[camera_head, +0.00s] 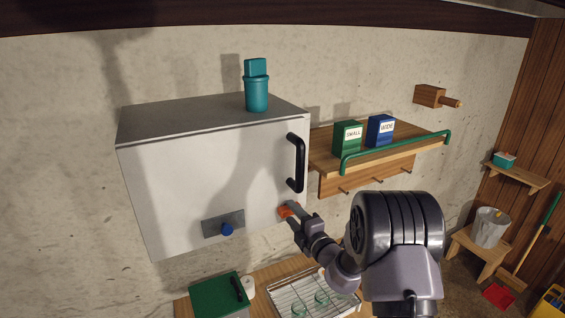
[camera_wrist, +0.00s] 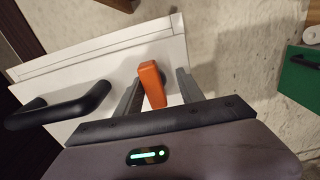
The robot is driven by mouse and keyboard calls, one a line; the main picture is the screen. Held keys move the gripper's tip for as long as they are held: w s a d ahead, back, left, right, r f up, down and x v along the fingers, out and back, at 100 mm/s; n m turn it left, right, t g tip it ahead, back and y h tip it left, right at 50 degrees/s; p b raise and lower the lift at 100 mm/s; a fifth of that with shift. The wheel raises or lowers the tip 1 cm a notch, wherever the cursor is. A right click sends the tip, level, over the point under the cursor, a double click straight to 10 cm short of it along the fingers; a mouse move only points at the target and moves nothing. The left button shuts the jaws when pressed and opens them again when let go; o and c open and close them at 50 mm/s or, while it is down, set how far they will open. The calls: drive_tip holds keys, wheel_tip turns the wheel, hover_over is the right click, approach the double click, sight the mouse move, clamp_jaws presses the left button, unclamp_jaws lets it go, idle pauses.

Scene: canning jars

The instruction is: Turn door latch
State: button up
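A white cabinet (camera_head: 180,175) hangs on the wall with its door closed. An orange door latch (camera_head: 284,211) sits low on the right side of its front, below the black door handle (camera_head: 297,163). My gripper (camera_head: 292,212) is at the latch. In the wrist view the orange latch (camera_wrist: 152,85) stands between the two fingers of my gripper (camera_wrist: 158,92). The fingers are apart, with a gap showing on the right side of the latch; the left finger is very close to it, and I cannot tell whether they touch. The black handle (camera_wrist: 58,106) is to the left there.
A grey plate (camera_head: 222,222) with a blue knob (camera_head: 227,229) is on the cabinet front. A teal bottle (camera_head: 256,88) stands on top. A wooden shelf (camera_head: 380,148) with green and blue boxes is to the right.

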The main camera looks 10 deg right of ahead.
drive_tip(key=shift+w+d+r, duration=0.15)
drive_tip(key=shift+r, duration=0.5)
idle(0.4)
